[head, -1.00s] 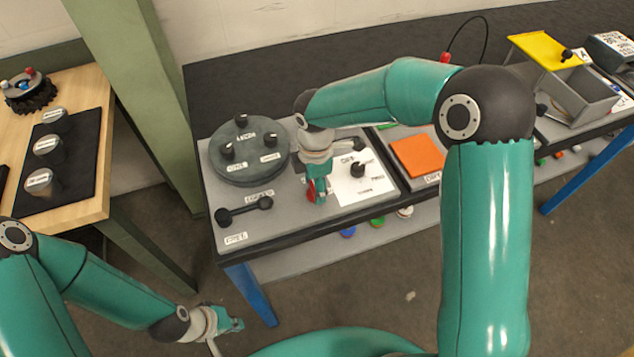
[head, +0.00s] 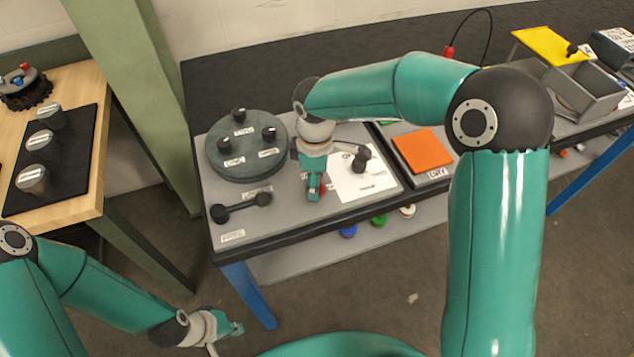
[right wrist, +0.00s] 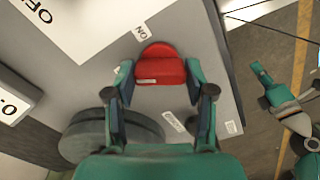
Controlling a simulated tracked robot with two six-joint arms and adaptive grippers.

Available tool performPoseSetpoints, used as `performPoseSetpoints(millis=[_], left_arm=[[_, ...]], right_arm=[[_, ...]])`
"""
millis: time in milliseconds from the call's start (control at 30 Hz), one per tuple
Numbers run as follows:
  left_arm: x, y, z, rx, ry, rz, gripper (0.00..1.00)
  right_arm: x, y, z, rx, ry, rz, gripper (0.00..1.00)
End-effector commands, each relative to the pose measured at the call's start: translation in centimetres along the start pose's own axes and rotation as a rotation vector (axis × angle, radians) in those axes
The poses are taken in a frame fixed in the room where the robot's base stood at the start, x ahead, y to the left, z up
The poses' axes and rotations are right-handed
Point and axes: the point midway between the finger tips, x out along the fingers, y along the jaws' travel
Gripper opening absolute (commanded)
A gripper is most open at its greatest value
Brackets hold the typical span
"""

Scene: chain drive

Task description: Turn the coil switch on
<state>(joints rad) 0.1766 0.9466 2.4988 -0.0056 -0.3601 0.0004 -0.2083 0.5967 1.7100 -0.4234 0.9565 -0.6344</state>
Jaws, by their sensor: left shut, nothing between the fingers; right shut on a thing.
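The coil switch shows as a red handle (right wrist: 160,66) in the right wrist view, beside a small ON label (right wrist: 141,33); an OFF label (right wrist: 40,13) lies farther to the upper left. My right gripper (right wrist: 160,80) is shut on the red handle, one finger at each side of it. In the head view my right gripper (head: 314,194) points down at the front of the grey table and hides most of the switch; only a bit of red (head: 322,188) shows. My left gripper (head: 236,328) is shut and empty, low in front of the table.
A round grey plate with black knobs (head: 246,160) and a black bar with two round ends (head: 240,207) are left of my right gripper. A white sheet (head: 365,184) and an orange square (head: 422,150) are to the right. A wooden table (head: 85,85) stands left.

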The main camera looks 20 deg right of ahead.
Motion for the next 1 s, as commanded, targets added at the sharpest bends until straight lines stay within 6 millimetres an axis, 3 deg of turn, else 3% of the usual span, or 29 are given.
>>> performPoseSetpoints(millis=[1000], left_arm=[[4.1, -1.5, 0.0, 0.0, 0.0, 0.0, 0.0]], right_arm=[[-0.1, 0.2, -0.1, 0.924, 0.01, 0.005, 0.19]])
